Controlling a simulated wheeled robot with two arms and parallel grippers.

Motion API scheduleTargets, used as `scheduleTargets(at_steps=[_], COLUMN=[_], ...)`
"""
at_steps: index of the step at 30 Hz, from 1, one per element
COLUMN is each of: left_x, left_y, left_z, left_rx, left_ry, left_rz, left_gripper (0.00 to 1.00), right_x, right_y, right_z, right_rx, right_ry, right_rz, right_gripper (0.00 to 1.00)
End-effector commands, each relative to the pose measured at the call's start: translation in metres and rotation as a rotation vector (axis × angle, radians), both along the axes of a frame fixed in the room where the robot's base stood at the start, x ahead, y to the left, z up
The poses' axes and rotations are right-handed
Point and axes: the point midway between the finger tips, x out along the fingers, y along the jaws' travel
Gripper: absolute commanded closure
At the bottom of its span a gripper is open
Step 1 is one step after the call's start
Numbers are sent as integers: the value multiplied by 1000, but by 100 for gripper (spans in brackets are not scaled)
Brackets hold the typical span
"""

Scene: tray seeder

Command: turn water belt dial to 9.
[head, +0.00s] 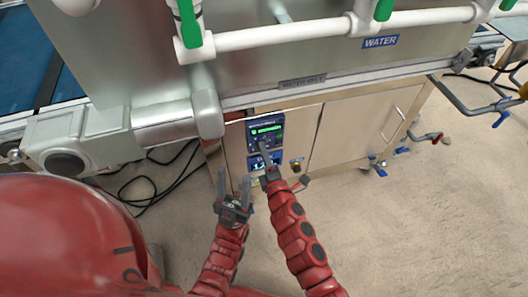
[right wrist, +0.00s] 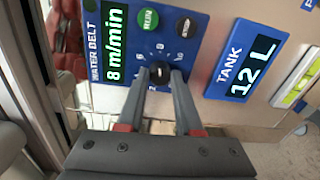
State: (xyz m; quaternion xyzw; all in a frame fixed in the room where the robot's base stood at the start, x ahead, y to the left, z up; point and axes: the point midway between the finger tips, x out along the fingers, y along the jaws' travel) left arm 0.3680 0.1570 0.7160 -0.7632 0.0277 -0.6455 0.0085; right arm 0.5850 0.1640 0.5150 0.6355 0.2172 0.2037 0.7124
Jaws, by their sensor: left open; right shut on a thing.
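The water belt dial (right wrist: 160,70) is a small black knob on a blue panel (right wrist: 205,12), with numbers around it. My right gripper (right wrist: 159,82) has its two fingers closed on either side of the dial. In the head view my right gripper (head: 266,160) reaches the panel from below and hides most of the dial. The water belt display (right wrist: 115,45) reads 8 m/min in green. The dial's pointer is too small to read surely. My left gripper (head: 234,180) is open and empty, left of my right arm and in front of the cabinet.
The tank display (right wrist: 250,68) reads 12 L. White pipes (head: 290,33) with green handles run above the cabinet. Black cables (head: 150,190) lie on the floor at left.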

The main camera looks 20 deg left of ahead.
Motion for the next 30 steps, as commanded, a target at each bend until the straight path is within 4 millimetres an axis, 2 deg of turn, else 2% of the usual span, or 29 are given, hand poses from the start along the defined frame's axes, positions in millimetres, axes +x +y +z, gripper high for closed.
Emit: scheduleTargets(at_steps=[15,30], left_x=[0,0], left_y=[0,0], left_z=[22,31], left_rx=[0,0], left_ry=[0,0], left_rz=[0,0], left_gripper=[50,50], right_x=[1,0], right_y=[-1,0], right_z=[2,-1], right_rx=[363,502], right_ry=[246,341], right_rz=[-2,1], right_gripper=[100,100])
